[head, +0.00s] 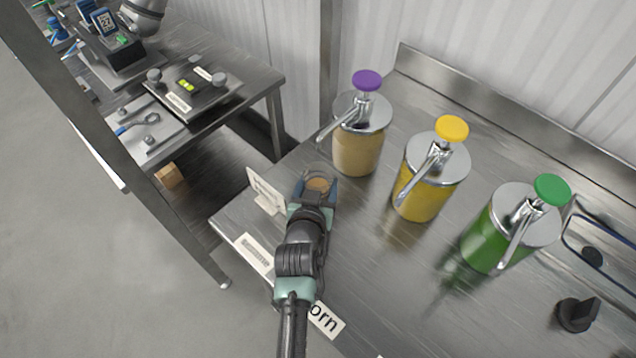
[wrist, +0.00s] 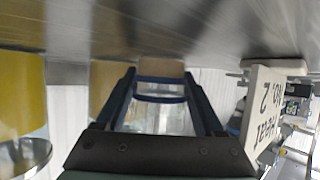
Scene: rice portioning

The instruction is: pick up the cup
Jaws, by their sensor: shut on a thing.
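The cup (head: 318,184) is a small clear cup with tan contents, seen from above in the head view between the fingers of my gripper (head: 315,190). In the wrist view, which looks upside down, the clear cup (wrist: 162,119) stands between the two dark fingers, with a tan part at its table end and blue bands across it. My gripper is shut on the cup. The fingers partly hide the cup's sides in the head view. I cannot tell whether its bottom touches the table.
On the steel table (head: 360,250), pump jars with purple (head: 355,150), yellow (head: 420,195) and green (head: 490,238) tops stand right of my gripper. A small white sign (head: 266,190) stands close on its left. A second table (head: 260,82) is at the back left, across a gap.

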